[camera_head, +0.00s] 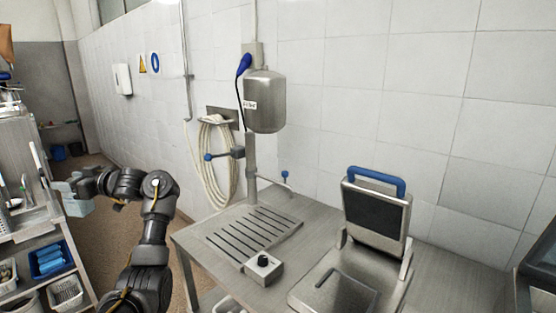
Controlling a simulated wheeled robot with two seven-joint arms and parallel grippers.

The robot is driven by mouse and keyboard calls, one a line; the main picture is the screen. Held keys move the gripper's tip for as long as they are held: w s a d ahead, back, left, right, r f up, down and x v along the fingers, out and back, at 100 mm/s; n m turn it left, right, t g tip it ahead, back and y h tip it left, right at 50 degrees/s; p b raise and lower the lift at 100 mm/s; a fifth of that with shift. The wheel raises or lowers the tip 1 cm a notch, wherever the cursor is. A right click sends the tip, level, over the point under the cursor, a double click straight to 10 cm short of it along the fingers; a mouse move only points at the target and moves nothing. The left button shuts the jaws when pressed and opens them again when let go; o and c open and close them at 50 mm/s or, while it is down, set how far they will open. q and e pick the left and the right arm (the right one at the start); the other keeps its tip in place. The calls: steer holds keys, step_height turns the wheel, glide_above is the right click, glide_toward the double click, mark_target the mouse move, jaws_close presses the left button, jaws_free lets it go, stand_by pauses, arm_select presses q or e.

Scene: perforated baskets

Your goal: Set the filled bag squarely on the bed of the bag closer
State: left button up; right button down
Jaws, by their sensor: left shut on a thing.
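The bag closer (376,210) stands at the right end of the steel table, with its dark-faced lid raised and a blue handle on top. Its flat bed (318,280) lies in front of the lid, with a dark bar on it and nothing else that I can see. My left gripper (72,189) is at the far left, by the shelf unit and well away from the bag closer. It is shut on a small pale blue bag (78,207), partly hidden behind the fingers. My right gripper is not in view.
A steel tank (265,100) on a post rises behind. Shelves with a blue basket (50,260) and a white basket (66,291) stand at left.

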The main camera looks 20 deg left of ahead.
arm_select(q)
steer(key=shift+w+a+f+m+t, duration=0.15)
steer(key=shift+w+m+t, duration=0.35)
steer(key=shift+w+t, duration=0.3)
steer(key=w+d+f+m+t+h, duration=0.2)
steer(key=w+f+m+t+h, duration=0.1)
steer(key=w+f+m+t, duration=0.45)
steer(key=w+d+f+m+t+h, duration=0.3)
steer(key=w+f+m+t, duration=0.2)
steer(key=w+f+t, duration=0.4)
steer(key=s+d+f+m+t+h, duration=0.1)
steer(key=d+f+m+t+h, duration=0.3)
steer(key=d, duration=1.2)
steer(key=s+d+f+m+t+h, duration=0.15)
steer(key=d+f+h, duration=0.35)
steer(key=d, duration=1.2)
steer(key=s+d+r+m+h, duration=0.1)
steer(key=s+d+r, duration=0.35)
steer(key=d, duration=0.45)
steer(key=s+d+r+m+h, duration=0.1)
steer(key=s+d+r+m, duration=0.15)
steer(key=s+d, duration=0.45)
step_height(320, 180, down, 10)
steer(key=w+d+b, duration=0.2)
steer(key=b, duration=0.8)
steer(key=shift+w+n, duration=0.25)
steer(key=shift+n, duration=0.2)
